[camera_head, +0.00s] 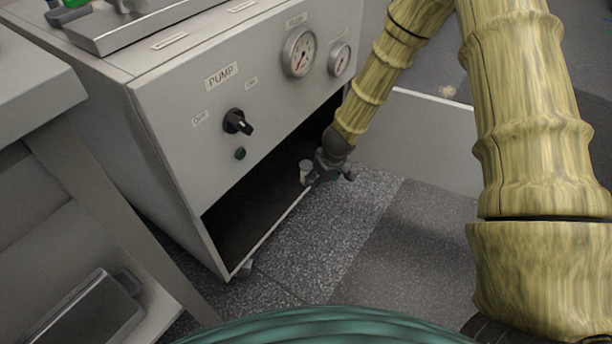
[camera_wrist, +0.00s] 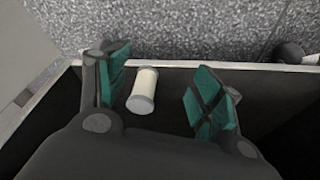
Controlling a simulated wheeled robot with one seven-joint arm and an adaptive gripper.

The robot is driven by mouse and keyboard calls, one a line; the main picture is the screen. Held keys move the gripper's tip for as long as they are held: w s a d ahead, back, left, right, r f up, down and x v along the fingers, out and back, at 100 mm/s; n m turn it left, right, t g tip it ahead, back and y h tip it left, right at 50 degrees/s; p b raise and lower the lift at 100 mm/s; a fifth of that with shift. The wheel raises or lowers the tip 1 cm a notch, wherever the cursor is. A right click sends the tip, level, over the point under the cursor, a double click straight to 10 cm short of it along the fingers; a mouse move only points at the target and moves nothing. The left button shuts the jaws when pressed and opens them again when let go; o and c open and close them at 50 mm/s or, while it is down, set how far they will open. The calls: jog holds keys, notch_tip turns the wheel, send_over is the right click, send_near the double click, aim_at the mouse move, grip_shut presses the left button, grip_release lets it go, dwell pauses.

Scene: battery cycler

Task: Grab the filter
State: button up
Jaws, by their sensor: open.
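The filter (camera_wrist: 143,90) is a small pale cylinder with light grey end caps. It stands on the dark floor of the cabinet's open lower bay, near the front edge. In the wrist view my gripper (camera_wrist: 168,84) is open with green-padded fingers on both sides of it. The filter is nearer the left finger, and a wider gap shows to the right finger. In the head view the filter (camera_head: 306,169) shows just left of my gripper (camera_head: 328,172), at the bay's opening.
The grey pump cabinet (camera_head: 190,140) has a black knob (camera_head: 237,122) and two gauges above the bay. Its side walls and front lip bound the opening. A table (camera_head: 40,85) stands at left with a dark case (camera_head: 90,312) on its shelf. The floor in front is clear.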

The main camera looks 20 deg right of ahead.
jog(key=t, duration=0.1)
send_near(308, 166)
notch_tip(308, 166, down, 2)
jog(key=d, duration=0.1)
jog(key=shift+n+y, duration=0.4)
jog(key=shift+y, duration=0.1)
jog(key=b+x, duration=0.1)
jog(key=x, duration=0.1)
jog(key=b+x, duration=0.2)
jog(key=x, duration=0.1)
jog(key=shift+w+f, duration=0.15)
jog(key=shift+w, duration=0.25)
jog(key=b+x, duration=0.3)
jog(key=shift+a+f+b, duration=0.25)
jog(key=shift+b, duration=0.1)
jog(key=shift+b+x, duration=0.55)
jog(key=shift+x, duration=0.3)
jog(key=c, duration=1.1)
